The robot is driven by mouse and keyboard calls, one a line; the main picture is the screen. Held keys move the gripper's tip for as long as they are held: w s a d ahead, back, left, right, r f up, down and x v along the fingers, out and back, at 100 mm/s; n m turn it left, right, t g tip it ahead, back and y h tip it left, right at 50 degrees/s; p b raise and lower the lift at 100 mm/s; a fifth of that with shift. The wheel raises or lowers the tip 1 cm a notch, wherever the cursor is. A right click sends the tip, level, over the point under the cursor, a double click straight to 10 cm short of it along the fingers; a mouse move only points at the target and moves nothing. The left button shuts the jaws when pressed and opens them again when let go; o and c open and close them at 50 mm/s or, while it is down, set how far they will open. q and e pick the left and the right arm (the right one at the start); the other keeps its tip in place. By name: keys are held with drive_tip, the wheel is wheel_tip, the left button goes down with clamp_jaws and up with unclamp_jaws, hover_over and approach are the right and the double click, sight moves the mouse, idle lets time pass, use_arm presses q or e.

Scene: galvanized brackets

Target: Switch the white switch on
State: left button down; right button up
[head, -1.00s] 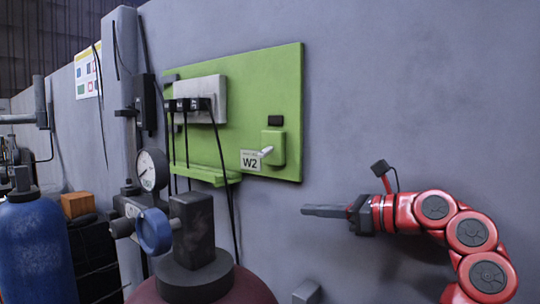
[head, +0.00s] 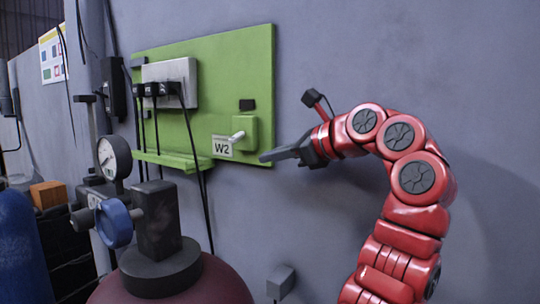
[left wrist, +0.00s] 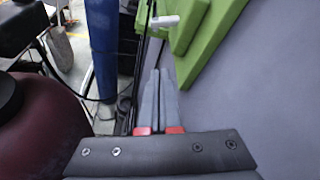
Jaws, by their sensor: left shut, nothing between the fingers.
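The white switch (head: 237,136) is a small white lever on a green box (head: 251,132) at the lower right of a green wall panel (head: 215,75). A "W2" label (head: 222,147) is just below and left of it. The lever also shows at the top of the left wrist view (left wrist: 165,21), beyond the fingertips. My left gripper (head: 266,157) is shut and empty, its fingers pointing left by the panel's lower right corner. It looks apart from the lever, which is to its upper left. In the left wrist view its fingers (left wrist: 159,76) lie together. My right gripper is not in view.
A dark red cylinder (head: 175,285) with a gauge (head: 113,157) and a blue knob (head: 114,223) stands in front at lower left. Black cables (head: 192,135) hang from a grey socket strip (head: 169,75). A grey block (head: 281,282) is low by the wall. The wall at right is bare.

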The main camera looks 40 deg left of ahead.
sight(244, 146)
use_arm(q)
drive_tip(key=p+x, duration=0.1)
drive_tip(key=x, duration=0.1)
drive_tip(key=p+x, duration=0.1)
drive_tip(key=x, duration=0.2)
drive_tip(key=p+x, duration=0.2)
drive_tip(key=shift+a+r, duration=0.2)
drive_tip(key=shift+a, duration=0.1)
drive_tip(key=shift+s+r+p, duration=0.2)
drive_tip(key=shift+r+p, duration=0.3)
drive_tip(key=shift+r, duration=0.1)
drive_tip(key=shift+s+r+p, duration=0.2)
drive_tip(key=shift+r+p, duration=0.3)
drive_tip(key=shift+r, duration=0.1)
drive_tip(key=shift+s+d+r+p, duration=0.3)
drive_tip(key=shift+s+r, duration=0.05)
drive_tip(key=shift+r, duration=0.15)
drive_tip(key=shift+w+a+f, duration=0.1)
drive_tip(key=shift+a, duration=0.05)
drive_tip(key=shift+b, duration=0.35)
